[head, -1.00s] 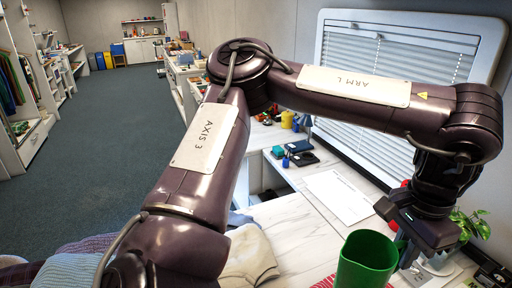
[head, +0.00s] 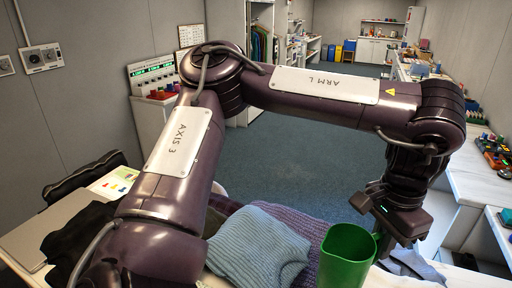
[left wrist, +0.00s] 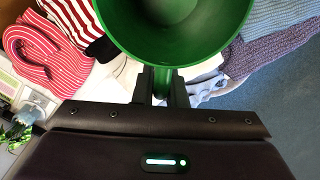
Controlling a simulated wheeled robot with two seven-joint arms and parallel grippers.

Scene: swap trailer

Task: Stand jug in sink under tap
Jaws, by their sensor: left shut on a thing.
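A green jug (head: 345,258) hangs upright from my left gripper (head: 388,243) at the lower right of the head view. The gripper is shut on the jug, on its handle side. In the left wrist view the jug (left wrist: 175,40) fills the top middle, its open mouth facing the camera and its inside looking empty. The fingers (left wrist: 161,86) close around the green handle there. The sink and the tap are not in view. My right gripper is not in view.
Folded clothes, a blue knit (head: 258,245) and a purple one (head: 300,225), lie behind and left of the jug. A red striped cloth (left wrist: 45,48) shows in the wrist view. A white counter (head: 470,180) runs along the right. Open blue floor (head: 300,160) lies beyond.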

